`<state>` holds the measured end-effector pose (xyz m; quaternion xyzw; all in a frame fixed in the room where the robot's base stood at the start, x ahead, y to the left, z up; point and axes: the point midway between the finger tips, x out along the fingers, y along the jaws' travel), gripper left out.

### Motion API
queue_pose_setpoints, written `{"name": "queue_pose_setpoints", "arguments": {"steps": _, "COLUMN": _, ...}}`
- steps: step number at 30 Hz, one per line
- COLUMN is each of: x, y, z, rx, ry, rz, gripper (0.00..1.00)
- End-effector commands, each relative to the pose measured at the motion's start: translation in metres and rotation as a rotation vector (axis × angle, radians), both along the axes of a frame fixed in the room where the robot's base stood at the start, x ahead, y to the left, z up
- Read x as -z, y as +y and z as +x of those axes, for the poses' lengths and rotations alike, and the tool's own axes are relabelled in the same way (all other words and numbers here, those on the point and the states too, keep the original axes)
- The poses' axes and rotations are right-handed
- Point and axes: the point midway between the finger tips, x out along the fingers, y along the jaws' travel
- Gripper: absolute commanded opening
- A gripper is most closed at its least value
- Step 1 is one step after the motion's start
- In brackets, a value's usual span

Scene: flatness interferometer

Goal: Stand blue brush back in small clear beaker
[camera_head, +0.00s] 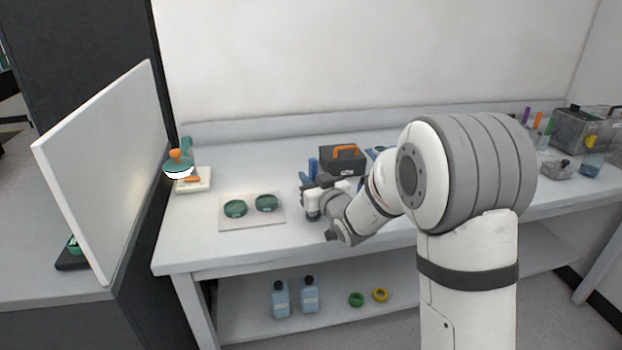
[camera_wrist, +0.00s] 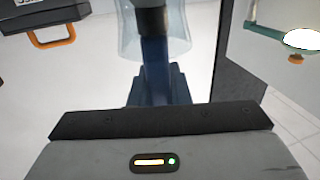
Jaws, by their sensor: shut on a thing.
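The blue brush (camera_wrist: 154,58) shows as a dark blue upright strip at the middle of the wrist view. My gripper (camera_wrist: 155,92) is shut on it. The clear beaker (camera_wrist: 180,32) shows at the top middle of the wrist view, overlapping the brush's far part; I cannot tell if the brush is inside it or in front. In the head view my gripper (camera_head: 316,196) is low over the bench, right of the pale mat. A blue upright piece (camera_head: 313,166) stands just behind it. The beaker is not clear there.
A dark toolbox (camera_head: 342,161) with an orange handle stands close behind my gripper. The pale mat (camera_head: 250,222) with two green discs lies to the left. A white block (camera_head: 193,186) is further left. Clear containers (camera_head: 590,165) stand far right.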

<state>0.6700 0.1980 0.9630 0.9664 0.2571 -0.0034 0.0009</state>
Motion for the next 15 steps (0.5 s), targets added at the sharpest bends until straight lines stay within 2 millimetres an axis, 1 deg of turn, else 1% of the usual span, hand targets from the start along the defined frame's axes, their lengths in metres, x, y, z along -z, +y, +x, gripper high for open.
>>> {"name": "queue_pose_setpoints", "arguments": {"steps": 6, "x": -0.0003, "y": 0.0003, "z": -0.0001, "rx": 0.0, "ry": 0.0, "rz": 0.0, "gripper": 0.0}}
{"name": "queue_pose_setpoints", "arguments": {"steps": 7, "x": -0.0003, "y": 0.0003, "z": -0.0001, "rx": 0.0, "ry": 0.0, "rz": 0.0, "gripper": 0.19}}
{"name": "queue_pose_setpoints", "arguments": {"steps": 15, "x": -0.0002, "y": 0.0004, "z": -0.0001, "rx": -0.001, "ry": 0.0, "rz": 0.0, "gripper": 0.41}}
